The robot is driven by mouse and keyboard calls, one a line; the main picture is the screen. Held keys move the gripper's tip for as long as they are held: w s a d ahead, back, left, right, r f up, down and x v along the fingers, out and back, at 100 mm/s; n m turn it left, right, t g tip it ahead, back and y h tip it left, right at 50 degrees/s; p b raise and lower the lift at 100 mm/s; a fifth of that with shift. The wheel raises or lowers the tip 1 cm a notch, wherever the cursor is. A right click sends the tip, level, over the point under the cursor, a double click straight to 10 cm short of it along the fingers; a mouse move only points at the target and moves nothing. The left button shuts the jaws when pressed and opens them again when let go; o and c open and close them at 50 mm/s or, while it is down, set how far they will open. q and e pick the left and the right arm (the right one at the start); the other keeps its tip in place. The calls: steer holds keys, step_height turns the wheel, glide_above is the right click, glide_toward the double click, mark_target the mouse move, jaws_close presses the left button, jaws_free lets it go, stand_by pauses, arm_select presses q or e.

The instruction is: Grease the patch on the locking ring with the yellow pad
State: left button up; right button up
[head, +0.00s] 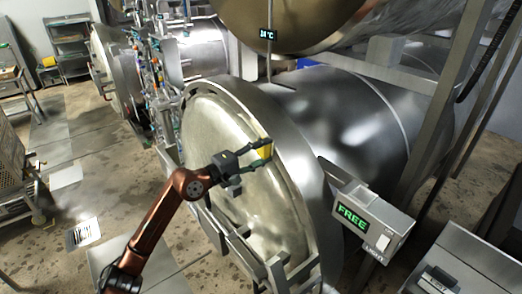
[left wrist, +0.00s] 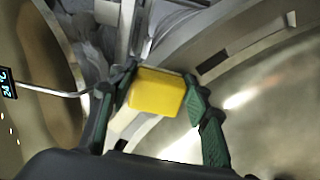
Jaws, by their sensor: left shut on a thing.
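My left gripper (head: 258,160) is shut on the yellow pad (head: 265,149), in front of the upper right part of the round autoclave door. In the left wrist view the pad (left wrist: 157,92) sits between the two green-lined fingers (left wrist: 152,105). The metal locking ring (head: 290,150) runs around the door's edge, close to the pad. I cannot tell whether the pad touches it. In the left wrist view the ring (left wrist: 245,42) curves past at the upper right. I cannot make out a grease patch for certain. My right gripper is not in view.
The door (head: 205,130) fills the middle. A control box (head: 365,222) reading FREE juts out right of the ring. A small temperature display (head: 268,34) hangs above on a thin rod. Metal posts stand at the right. Open floor (head: 85,150) lies at the left.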

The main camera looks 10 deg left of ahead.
arm_select(q)
steer(key=shift+s+a+f+b, duration=0.2)
steer(key=shift+s+a+b, duration=0.2)
steer(key=shift+s+b, duration=0.2)
steer(key=shift+b+v, duration=0.6)
steer(key=shift+v, duration=0.3)
steer(key=shift+b+v, duration=0.7)
steer(key=shift+v, duration=0.3)
steer(key=shift+s+a+r, duration=0.2)
steer(key=shift+s+a, duration=0.05)
steer(key=b+v, duration=0.2)
steer(key=v, duration=0.1)
